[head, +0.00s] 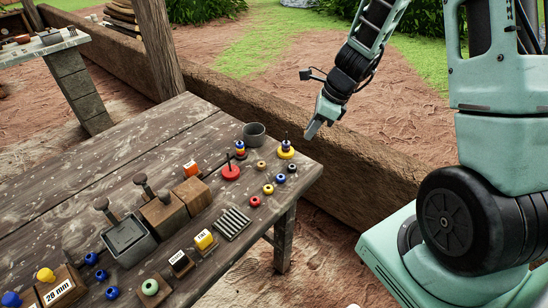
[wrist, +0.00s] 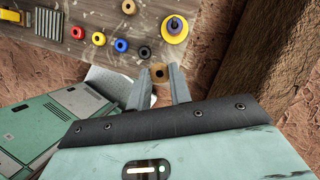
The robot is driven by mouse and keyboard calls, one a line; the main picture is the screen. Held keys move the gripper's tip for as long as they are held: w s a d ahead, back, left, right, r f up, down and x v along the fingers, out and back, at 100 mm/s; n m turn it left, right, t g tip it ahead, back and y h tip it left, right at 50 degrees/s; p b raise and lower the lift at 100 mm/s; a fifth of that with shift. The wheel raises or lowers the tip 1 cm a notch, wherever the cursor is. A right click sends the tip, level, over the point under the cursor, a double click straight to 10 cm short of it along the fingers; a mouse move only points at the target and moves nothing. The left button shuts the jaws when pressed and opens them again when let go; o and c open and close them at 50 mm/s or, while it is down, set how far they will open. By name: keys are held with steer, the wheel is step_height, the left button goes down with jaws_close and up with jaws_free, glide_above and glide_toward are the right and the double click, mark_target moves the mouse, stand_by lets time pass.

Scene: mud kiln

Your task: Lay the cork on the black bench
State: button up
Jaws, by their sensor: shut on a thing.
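My gripper (wrist: 159,78) is shut on a small tan round piece with a dark centre, which looks like the cork (wrist: 159,72). It is held at the fingertips. In the head view my gripper (head: 314,130) hangs in the air past the far right corner of the weathered dark grey-brown wooden bench (head: 130,140). The cork is too small to make out there. The wooden bench also shows at the top of the wrist view (wrist: 60,12). No bench in view is plainly black, so I cannot tell for sure whether this is the named one.
Coloured beads, a yellow-based peg stack (head: 285,152), a red-based stack (head: 231,172), a grey cup (head: 254,134) and a ribbed grey plate (head: 233,223) stand near the bench's right end. Wooden blocks (head: 162,216) crowd its middle. A low mud wall (head: 270,110) runs behind.

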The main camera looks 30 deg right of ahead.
mark_target(303, 163)
step_height(303, 163, down, 10)
steer(key=b, duration=0.3)
steer(key=shift+r, duration=0.15)
steer(key=shift+f, duration=0.2)
steer(key=o, duration=0.8)
steer(key=shift+r, duration=0.15)
